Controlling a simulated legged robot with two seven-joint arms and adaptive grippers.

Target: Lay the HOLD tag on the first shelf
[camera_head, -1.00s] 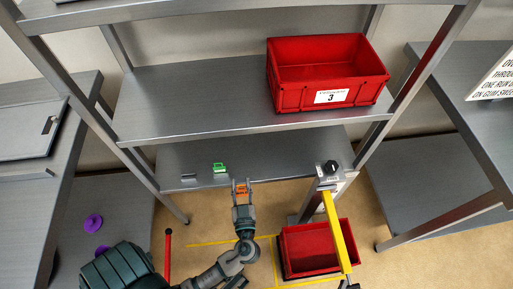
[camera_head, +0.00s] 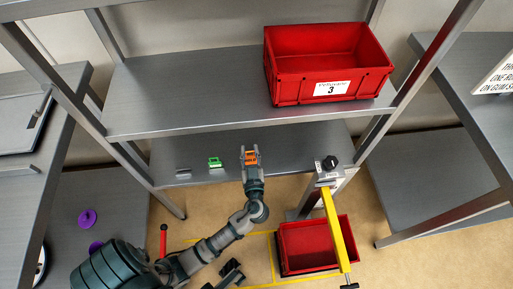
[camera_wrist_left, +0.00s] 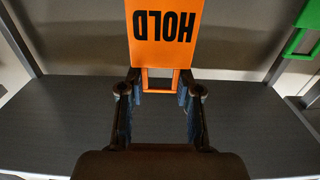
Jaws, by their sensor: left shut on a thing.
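The orange HOLD tag (camera_head: 250,157) is held in my left gripper (camera_head: 251,163), which is shut on it. In the left wrist view the tag (camera_wrist_left: 164,35) shows its black lettering upside down, with its open orange loop between the fingertips (camera_wrist_left: 160,88). In the head view the gripper and tag are over the front part of the lower grey shelf (camera_head: 300,145), below the shelf with the red bin. I cannot tell how high above the surface the tag is. My right gripper cannot be made out.
A green tag (camera_head: 215,162) and a small grey piece (camera_head: 183,173) are on the lower shelf, left of my gripper. A red bin marked 3 (camera_head: 325,90) stands on the shelf above. A yellow bar (camera_head: 338,230) and black knob (camera_head: 330,162) are at the right.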

